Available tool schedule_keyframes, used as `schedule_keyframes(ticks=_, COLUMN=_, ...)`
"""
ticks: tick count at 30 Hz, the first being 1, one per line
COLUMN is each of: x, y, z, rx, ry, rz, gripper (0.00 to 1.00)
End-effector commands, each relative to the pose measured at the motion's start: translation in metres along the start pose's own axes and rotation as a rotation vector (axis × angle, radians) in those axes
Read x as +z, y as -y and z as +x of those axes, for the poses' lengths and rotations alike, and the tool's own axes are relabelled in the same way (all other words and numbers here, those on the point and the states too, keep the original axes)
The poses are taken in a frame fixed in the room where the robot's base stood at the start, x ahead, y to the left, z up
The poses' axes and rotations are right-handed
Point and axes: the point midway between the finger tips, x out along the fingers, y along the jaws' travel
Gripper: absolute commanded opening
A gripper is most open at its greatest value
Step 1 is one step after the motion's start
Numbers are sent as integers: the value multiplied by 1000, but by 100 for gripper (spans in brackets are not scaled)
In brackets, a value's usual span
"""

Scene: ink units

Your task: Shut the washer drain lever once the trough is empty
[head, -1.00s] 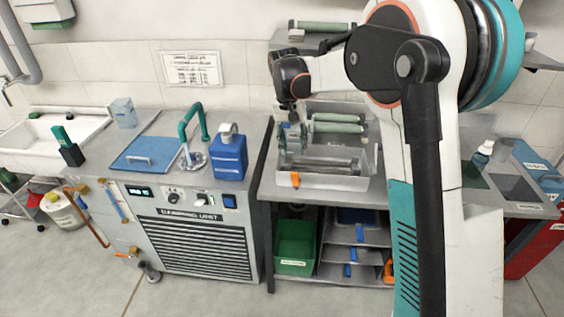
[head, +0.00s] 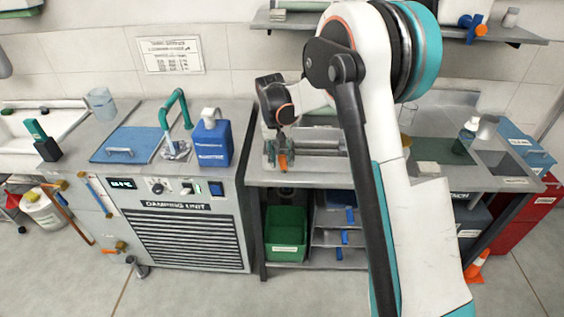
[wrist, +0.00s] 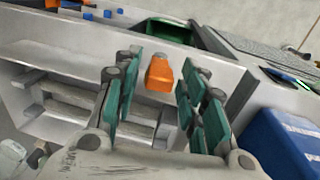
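The washer trough (head: 318,167) is a grey tray on the counter, partly hidden behind my arm. In the wrist view its pale wall (wrist: 62,58) and several rollers (wrist: 85,118) show; I cannot tell whether liquid is in it. The orange drain lever (head: 283,162) is at the trough's front and shows in the wrist view (wrist: 159,74). My gripper (head: 277,150) is open just at the lever. In the wrist view my gripper (wrist: 160,82) has its teal fingers apart, one on each side of the lever, with gaps between.
A blue jug (head: 213,143) stands left of the trough on the damping unit (head: 178,205), near a teal tap (head: 176,108). A green bin (head: 285,235) sits below the counter. A bottle (head: 465,136) and a basin stand to the right.

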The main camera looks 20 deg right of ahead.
Motion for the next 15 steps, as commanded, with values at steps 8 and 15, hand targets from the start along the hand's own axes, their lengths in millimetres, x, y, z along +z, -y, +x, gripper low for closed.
schedule_keyframes(ticks=8, x=0, y=0, z=10, rx=0, ry=0, rz=0, gripper=38)
schedule_keyframes(ticks=15, x=0, y=0, z=9, rx=0, ry=0, rz=0, gripper=20)
